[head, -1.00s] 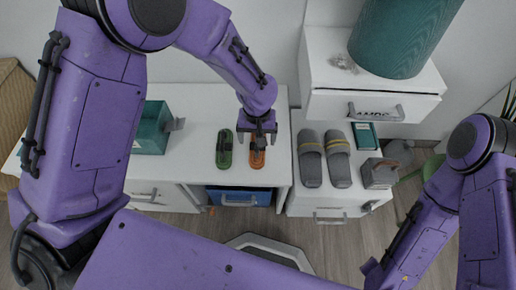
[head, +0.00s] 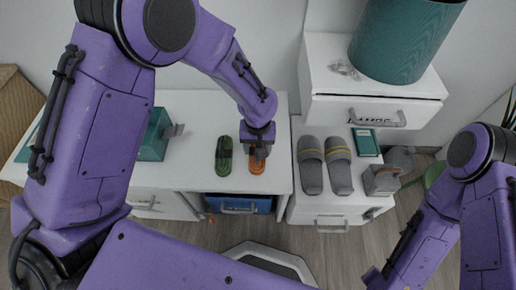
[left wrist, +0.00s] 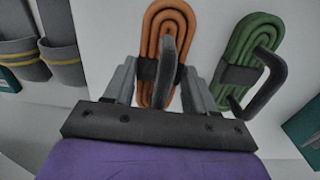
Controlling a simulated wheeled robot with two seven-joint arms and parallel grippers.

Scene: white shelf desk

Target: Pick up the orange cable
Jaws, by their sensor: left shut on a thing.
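The orange cable (head: 257,167) is a flat coil with a dark band and a dark handle, lying on the white desk top near its front edge. It also shows in the left wrist view (left wrist: 152,30). My left gripper (head: 257,151) is over it from above, partly hiding it. In the left wrist view my left gripper's fingers (left wrist: 162,82) are either side of the cable's dark handle and shut on it. The coil appears to rest on the desk. My right arm shows at the right, but its gripper is out of view.
A green cable (head: 223,155) lies just left of the orange one. A teal box (head: 154,137) stands farther left. Grey slippers (head: 311,165), a small teal box (head: 365,142) and a grey block-like object (head: 381,180) are on the right cabinet. A blue bin (head: 238,205) sits below the desk.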

